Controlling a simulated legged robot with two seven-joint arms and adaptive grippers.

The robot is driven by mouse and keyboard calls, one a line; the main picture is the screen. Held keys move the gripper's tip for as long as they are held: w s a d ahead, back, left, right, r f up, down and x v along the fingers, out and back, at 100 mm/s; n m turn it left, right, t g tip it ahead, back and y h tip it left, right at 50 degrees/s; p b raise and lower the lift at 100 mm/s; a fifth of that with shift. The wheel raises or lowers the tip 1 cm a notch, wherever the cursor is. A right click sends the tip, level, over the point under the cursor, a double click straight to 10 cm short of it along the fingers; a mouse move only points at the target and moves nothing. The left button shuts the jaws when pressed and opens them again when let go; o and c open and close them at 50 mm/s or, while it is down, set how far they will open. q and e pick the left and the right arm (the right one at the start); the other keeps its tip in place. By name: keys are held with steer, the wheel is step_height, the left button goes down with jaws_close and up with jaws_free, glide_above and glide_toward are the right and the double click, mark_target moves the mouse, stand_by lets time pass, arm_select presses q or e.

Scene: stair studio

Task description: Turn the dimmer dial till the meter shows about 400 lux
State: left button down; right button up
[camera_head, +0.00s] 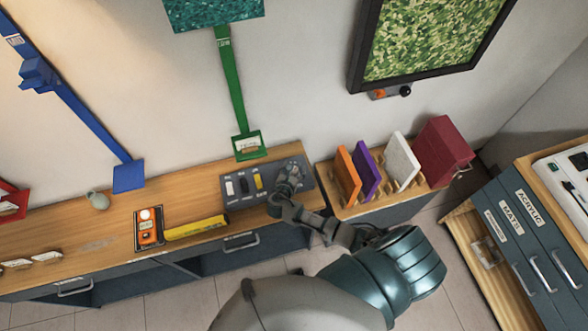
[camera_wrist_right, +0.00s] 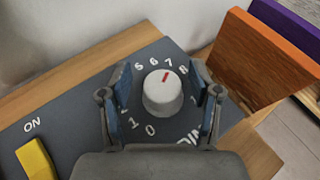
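The dimmer dial (camera_wrist_right: 162,95) is a round white knob on a dark grey panel (camera_wrist_right: 75,115). Its red mark points close to the 7. My right gripper (camera_wrist_right: 160,88) is open, with one finger on each side of the dial and a visible gap to it on both sides. In the head view my right gripper (camera_head: 288,178) covers the dial at the panel's right end. An orange meter (camera_head: 147,228) with a white dome lies on the bench to the left; its reading is too small to read. My left gripper is not in view.
A yellow switch (camera_wrist_right: 36,160) marked ON sits left of the dial. Upright orange (camera_head: 347,176), purple (camera_head: 367,170) and white (camera_head: 401,161) panels stand right of it. A yellow bar (camera_head: 196,228) lies beside the meter on the wooden bench (camera_head: 100,248).

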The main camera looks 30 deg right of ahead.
steer(key=shift+s+a, duration=0.1)
steer(key=v, duration=1.1)
steer(key=shift+s+a, duration=0.2)
steer(key=shift+a, duration=0.1)
steer(key=shift+r, duration=0.1)
